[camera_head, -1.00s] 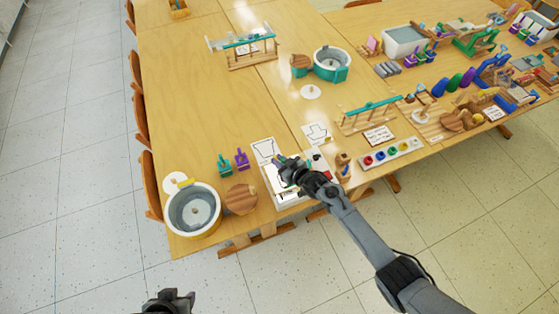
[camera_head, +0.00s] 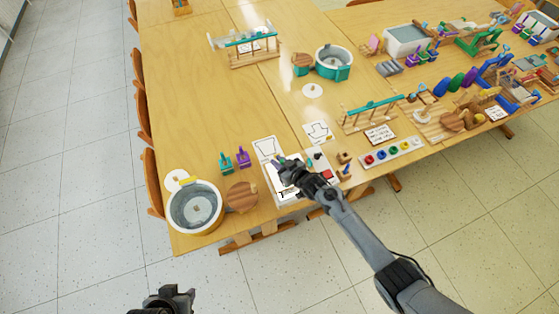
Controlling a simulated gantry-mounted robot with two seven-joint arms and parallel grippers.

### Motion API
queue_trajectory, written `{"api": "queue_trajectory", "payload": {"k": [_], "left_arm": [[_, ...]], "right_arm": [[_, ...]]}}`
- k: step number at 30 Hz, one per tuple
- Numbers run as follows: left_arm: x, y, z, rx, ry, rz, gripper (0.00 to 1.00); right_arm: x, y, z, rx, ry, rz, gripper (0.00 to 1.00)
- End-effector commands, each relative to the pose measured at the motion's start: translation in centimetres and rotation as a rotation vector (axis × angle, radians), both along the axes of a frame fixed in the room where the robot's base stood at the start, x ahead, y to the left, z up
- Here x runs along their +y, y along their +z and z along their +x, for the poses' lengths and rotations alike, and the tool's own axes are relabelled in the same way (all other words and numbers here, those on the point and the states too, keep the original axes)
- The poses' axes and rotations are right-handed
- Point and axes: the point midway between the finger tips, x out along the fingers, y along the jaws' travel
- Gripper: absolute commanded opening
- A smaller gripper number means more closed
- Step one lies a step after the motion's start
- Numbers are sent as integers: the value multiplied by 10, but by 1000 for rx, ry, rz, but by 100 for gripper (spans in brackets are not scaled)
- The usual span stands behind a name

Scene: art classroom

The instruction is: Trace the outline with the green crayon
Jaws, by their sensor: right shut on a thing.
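My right gripper (camera_head: 284,166) reaches over the near edge of the table, above a white sheet (camera_head: 284,196) with dark lines on it. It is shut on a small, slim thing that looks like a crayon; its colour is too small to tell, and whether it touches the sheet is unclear. The gripper and wrist hide part of the sheet. Another sheet with a cup-like outline (camera_head: 267,147) lies just behind, and one with an arrow-like outline (camera_head: 318,131) lies to the right. My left gripper (camera_head: 170,297) hangs low at the bottom edge, away from the table; its jaws are unclear.
A white basin (camera_head: 178,222) and a round wooden board (camera_head: 241,196) stand left of the sheets. Purple (camera_head: 242,158) and green (camera_head: 225,163) tools stand behind. A paint tray (camera_head: 408,150) and a wooden rack (camera_head: 372,113) are to the right. The table's back left is mostly clear.

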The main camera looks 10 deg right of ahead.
Motion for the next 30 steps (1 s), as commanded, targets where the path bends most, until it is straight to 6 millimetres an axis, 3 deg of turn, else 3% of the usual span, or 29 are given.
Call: {"api": "queue_trajectory", "payload": {"k": [30], "left_arm": [[2,4,0,0,-6,8,39]], "right_arm": [[6,0,-5,-1,0,0,0]]}}
